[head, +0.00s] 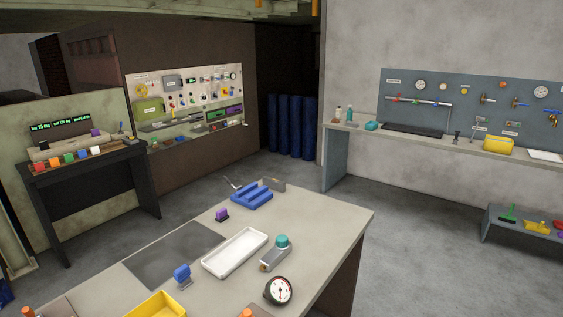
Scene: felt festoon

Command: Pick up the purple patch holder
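A small purple holder (222,214) with a dark base stands on the near workbench (335,216). It is just beyond the dark grey mat and to the left of the blue tray-like block. It looks like the purple patch holder, but it is too small to make out details. Another small purple thing (95,132) sits at the back of the dark bench on the left. My gripper is not in view.
Around the purple holder are a blue slotted block (251,197), a white tray (235,252), a dark mat (175,256) and a blue holder (182,274). A teal-capped device (277,254), a dial gauge (279,290) and a yellow bin (158,306) are nearer.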

